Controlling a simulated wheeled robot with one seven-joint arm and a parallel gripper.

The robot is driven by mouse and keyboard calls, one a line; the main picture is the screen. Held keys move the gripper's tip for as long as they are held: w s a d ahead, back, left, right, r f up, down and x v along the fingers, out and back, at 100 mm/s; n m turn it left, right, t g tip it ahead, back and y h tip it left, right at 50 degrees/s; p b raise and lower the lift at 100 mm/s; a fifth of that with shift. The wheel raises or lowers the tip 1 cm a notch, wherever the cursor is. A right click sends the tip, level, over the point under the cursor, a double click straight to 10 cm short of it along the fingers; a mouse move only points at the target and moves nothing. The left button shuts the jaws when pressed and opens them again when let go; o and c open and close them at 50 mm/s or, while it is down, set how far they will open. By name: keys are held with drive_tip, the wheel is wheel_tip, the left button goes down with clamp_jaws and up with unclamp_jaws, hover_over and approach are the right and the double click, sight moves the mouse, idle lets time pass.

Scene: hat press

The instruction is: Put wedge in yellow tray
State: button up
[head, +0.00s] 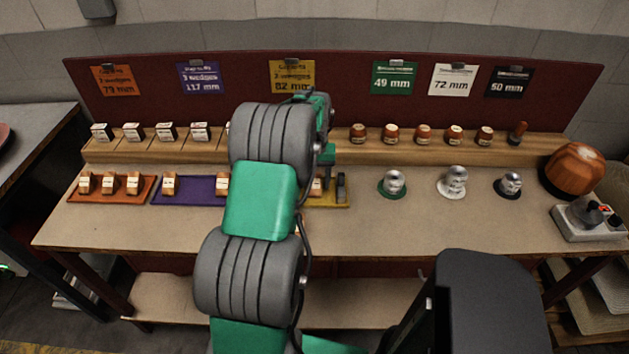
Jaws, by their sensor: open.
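The yellow tray (338,205) lies on the bench at the middle, largely hidden behind my arm. A tan wedge (317,187) shows at the tray, partly covered by my arm. My gripper (338,187) is over the tray's right part, just right of that wedge; one dark finger shows and the rest is hidden. I cannot tell whether the wedge is between the fingers. Other wedges sit in the orange tray (146,198) and the purple tray (195,199). A row of white-labelled wedges (166,132) stands on the back shelf.
Brown knobs (423,134) line the shelf's right half. Three metal pieces (454,182) stand on round mats at the right. A wooden hat block (573,170) and a switch box (590,217) are at the right end. The bench's front strip looks clear.

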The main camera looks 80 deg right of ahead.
sight(314, 183)
wheel_tip(314, 183, up, 12)
drive_tip(key=b, duration=0.1)
drive_tip(key=w+a+r+n, duration=0.1)
drive_tip(key=w+a+n, duration=0.1)
drive_tip(key=w+a, duration=0.35)
drive_tip(key=w+a+r+n, duration=0.1)
drive_tip(key=w+a+r, duration=0.1)
drive_tip(key=w, duration=0.7)
drive_tip(key=w+a+r+n+t+h, duration=0.1)
drive_tip(key=w+a+n, duration=0.1)
drive_tip(key=w+a, duration=0.5)
drive_tip(key=w+a+r+n, duration=0.15)
drive_tip(key=w+a, duration=0.35)
drive_tip(key=a, duration=0.5)
drive_tip(key=a+f+n, duration=0.1)
drive_tip(key=a+n, duration=0.2)
drive_tip(key=a, duration=0.7)
drive_tip(key=s+a+f+n+t, duration=0.1)
drive_tip(key=a+f+n, duration=0.1)
drive_tip(key=a, duration=0.7)
drive_tip(key=s+a+f+n+t+y, duration=0.1)
drive_tip(key=a+n, duration=0.3)
drive_tip(key=a, duration=0.6)
drive_tip(key=shift+s+a+f, duration=0.25)
drive_tip(key=shift+a+f, duration=0.05)
drive_tip(key=shift+f, duration=0.2)
drive_tip(key=shift+c, duration=0.6)
